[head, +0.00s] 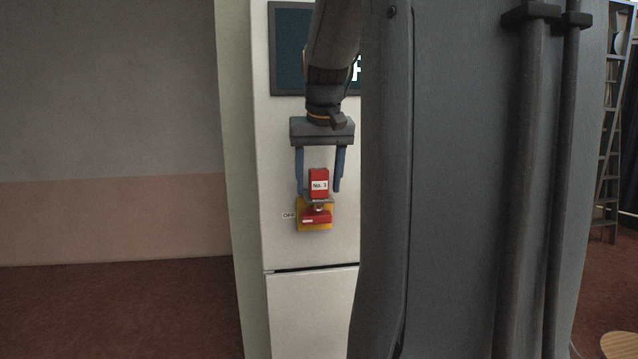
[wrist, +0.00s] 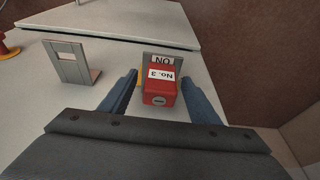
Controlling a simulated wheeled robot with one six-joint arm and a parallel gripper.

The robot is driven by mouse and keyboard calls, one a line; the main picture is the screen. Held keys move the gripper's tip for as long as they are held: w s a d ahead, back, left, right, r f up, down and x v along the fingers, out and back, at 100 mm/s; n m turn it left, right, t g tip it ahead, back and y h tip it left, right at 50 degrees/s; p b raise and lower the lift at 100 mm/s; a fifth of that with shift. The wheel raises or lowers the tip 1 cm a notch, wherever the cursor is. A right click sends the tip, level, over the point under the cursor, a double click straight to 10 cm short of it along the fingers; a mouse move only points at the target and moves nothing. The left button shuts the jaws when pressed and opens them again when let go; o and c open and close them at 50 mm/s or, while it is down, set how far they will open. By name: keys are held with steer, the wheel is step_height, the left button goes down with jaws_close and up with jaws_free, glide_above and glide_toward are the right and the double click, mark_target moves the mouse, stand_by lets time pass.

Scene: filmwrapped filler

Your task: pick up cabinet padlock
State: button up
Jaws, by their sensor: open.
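The cabinet padlock is a red block with a white "No. 3" label (head: 319,177), on the front of a pale cabinet. It hangs just above a red handle on a yellow plate (head: 301,223); how its shackle runs is hard to see. My gripper (head: 319,190) points down, with its two blue fingers open on either side of the padlock. In the wrist view the padlock (wrist: 161,92) sits between the fingers (wrist: 160,84), with a gap at the right finger; contact on the left is unclear. Its keyhole end faces my palm.
The cabinet (head: 310,310) has an "OFF" label beside the yellow plate and a dark panel (head: 287,45) above. The wrist view shows a grey metal bracket (wrist: 72,63) to the left and a red-and-yellow part (wrist: 5,45) at the edge. A ladder (head: 609,150) stands far right.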

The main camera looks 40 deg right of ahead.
steer(key=c, duration=1.3)
steer(key=shift+r, duration=0.1)
steer(key=shift+c, duration=0.2)
